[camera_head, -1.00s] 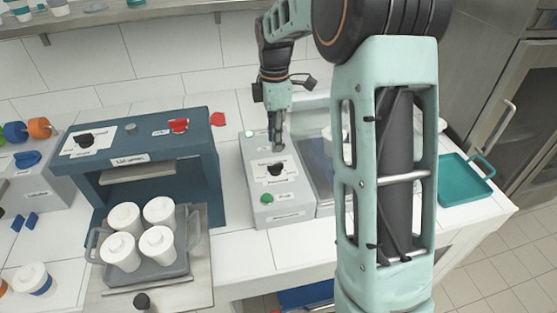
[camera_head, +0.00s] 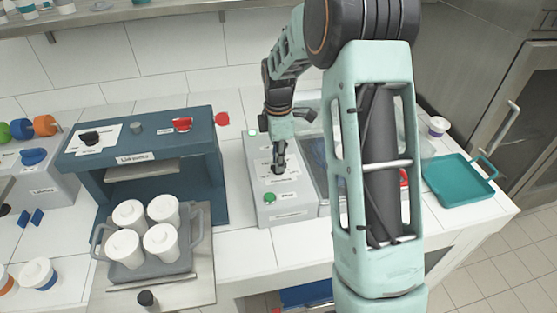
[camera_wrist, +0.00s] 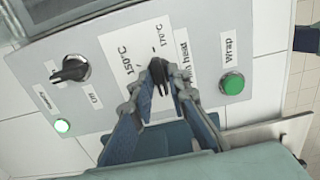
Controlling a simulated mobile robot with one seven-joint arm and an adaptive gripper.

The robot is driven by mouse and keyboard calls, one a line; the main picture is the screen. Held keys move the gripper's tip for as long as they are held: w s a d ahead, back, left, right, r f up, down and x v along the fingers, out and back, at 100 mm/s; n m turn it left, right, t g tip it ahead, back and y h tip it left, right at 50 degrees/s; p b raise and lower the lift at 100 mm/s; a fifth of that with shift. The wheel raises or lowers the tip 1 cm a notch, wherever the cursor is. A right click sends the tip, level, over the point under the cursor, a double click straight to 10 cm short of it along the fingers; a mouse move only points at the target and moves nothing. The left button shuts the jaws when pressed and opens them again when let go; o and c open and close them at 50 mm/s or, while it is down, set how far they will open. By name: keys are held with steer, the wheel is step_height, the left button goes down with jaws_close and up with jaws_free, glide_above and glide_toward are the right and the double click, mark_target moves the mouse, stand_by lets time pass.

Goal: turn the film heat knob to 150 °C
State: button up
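The film heat knob (camera_wrist: 158,75) is black and sits on a white label with "150°C" on the left and "170°C" at the top right. My gripper (camera_wrist: 161,82) is at the knob, with one finger close on each side, and looks shut on it. The fingers hide part of the knob and of the "film heat" label, so its exact pointing is hard to read. In the head view my gripper (camera_head: 279,168) reaches down onto the grey control box (camera_head: 290,208), and the knob is mostly covered.
A second black knob (camera_wrist: 75,68), a lit green lamp (camera_wrist: 62,126) and a green wrap button (camera_wrist: 232,84) lie close to the fingers. The blue cup machine (camera_head: 213,180) stands left, with a grey tray (camera_head: 185,262) of white cups. A teal tray (camera_head: 460,185) lies right.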

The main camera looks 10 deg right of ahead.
jaws_close()
steer(key=shift+m, duration=0.3)
steer(key=m+b, duration=0.1)
steer(key=m, duration=0.2)
steer(key=shift+m, duration=0.3)
steer(key=m+b, duration=0.1)
steer(key=m, duration=0.6)
steer(key=shift+b, duration=0.3)
steer(key=m, duration=0.6)
steer(key=shift+m+b, duration=0.3)
steer(key=shift+m, duration=0.1)
steer(key=m, duration=0.5)
steer(key=shift+m, duration=0.3)
steer(key=shift+o, duration=2.1)
jaws_free()
